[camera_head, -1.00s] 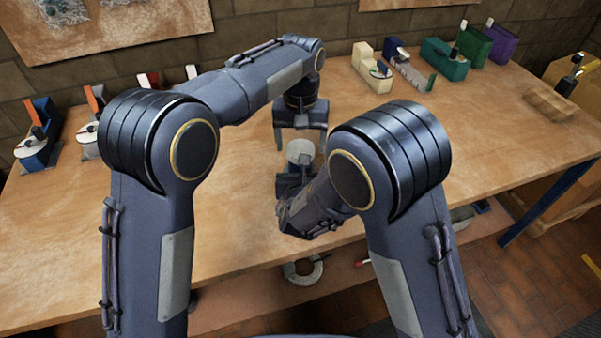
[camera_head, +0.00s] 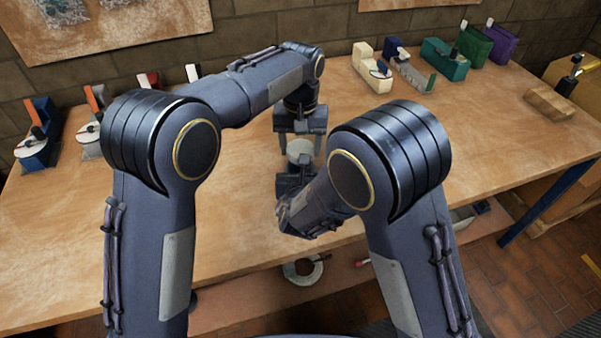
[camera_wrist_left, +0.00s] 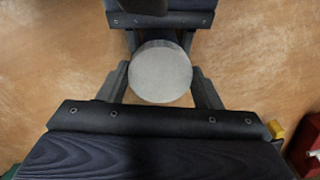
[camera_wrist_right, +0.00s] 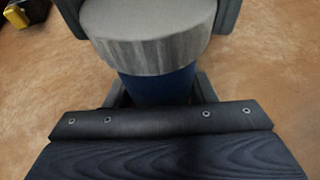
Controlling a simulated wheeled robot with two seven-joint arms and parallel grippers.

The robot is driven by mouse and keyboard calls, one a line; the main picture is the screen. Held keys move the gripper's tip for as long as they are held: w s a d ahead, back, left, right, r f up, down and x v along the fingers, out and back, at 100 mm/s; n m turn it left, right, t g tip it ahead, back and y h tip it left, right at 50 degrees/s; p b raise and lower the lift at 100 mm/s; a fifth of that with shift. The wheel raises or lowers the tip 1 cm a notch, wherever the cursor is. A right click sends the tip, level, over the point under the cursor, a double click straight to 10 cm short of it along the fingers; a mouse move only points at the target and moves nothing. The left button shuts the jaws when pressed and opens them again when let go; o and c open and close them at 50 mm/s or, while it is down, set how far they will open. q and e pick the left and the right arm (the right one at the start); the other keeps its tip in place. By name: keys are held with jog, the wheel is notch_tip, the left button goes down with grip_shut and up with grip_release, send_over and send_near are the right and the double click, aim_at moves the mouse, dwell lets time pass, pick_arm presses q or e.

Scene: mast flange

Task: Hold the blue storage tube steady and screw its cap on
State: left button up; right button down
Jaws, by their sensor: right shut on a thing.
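The blue storage tube (camera_wrist_right: 160,88) stands upright in the right wrist view, its lower part hidden by my right gripper. My right gripper (camera_head: 297,173) is shut on the tube. The grey ribbed cap (camera_wrist_right: 150,35) sits on top of the tube; I cannot tell how far it is threaded. In the left wrist view the cap (camera_wrist_left: 160,72) shows from above as a round grey disc between the fingers. My left gripper (camera_head: 301,142) points down from above, its fingers open on either side of the cap, close to its sides.
The wooden bench (camera_head: 440,145) is clear around the grippers. Blue and white fixtures (camera_head: 38,148) stand at the left. Cream, green and purple holders (camera_head: 444,60) stand along the back. A wooden block (camera_head: 549,103) lies at the right end.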

pick_arm(q)
jog(key=o, duration=0.5)
jog(key=shift+r, duration=0.15)
notch_tip(320, 180, up, 12)
jog(key=shift+f, duration=0.1)
pick_arm(e)
jog(key=c, duration=0.6)
grip_release()
jog(key=shift+o, duration=0.2)
jog(key=v, duration=0.7)
jog(key=shift+s+r, duration=0.2)
jog(key=shift+s, duration=0.15)
pick_arm(q)
jog(key=shift+f, duration=0.25)
